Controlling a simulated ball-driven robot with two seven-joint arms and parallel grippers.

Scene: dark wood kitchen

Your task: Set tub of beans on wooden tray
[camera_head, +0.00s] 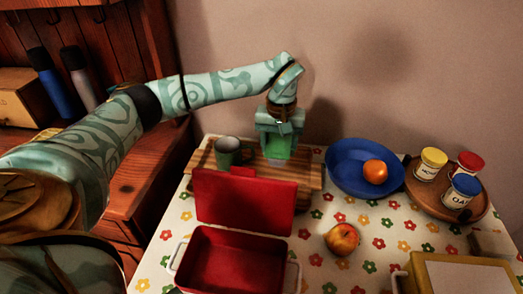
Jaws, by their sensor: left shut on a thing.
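My left gripper (280,133) points down over the rectangular wooden board and is shut on a green thing (278,150), likely the tub of beans. The fingers hide part of it, and no label can be read. I cannot tell whether it touches the board. A round wooden tray (425,202) lies at the right, beyond the blue bowl. It bears tubs with a yellow lid (434,157), a red lid (470,160) and a blue lid (466,184). My right gripper is not in view.
The rectangular wooden board (312,176) also bears a green mug (228,152). An open red lunch box (230,262) stands in front. A blue bowl (345,178) with an orange (376,172) lies between board and tray.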

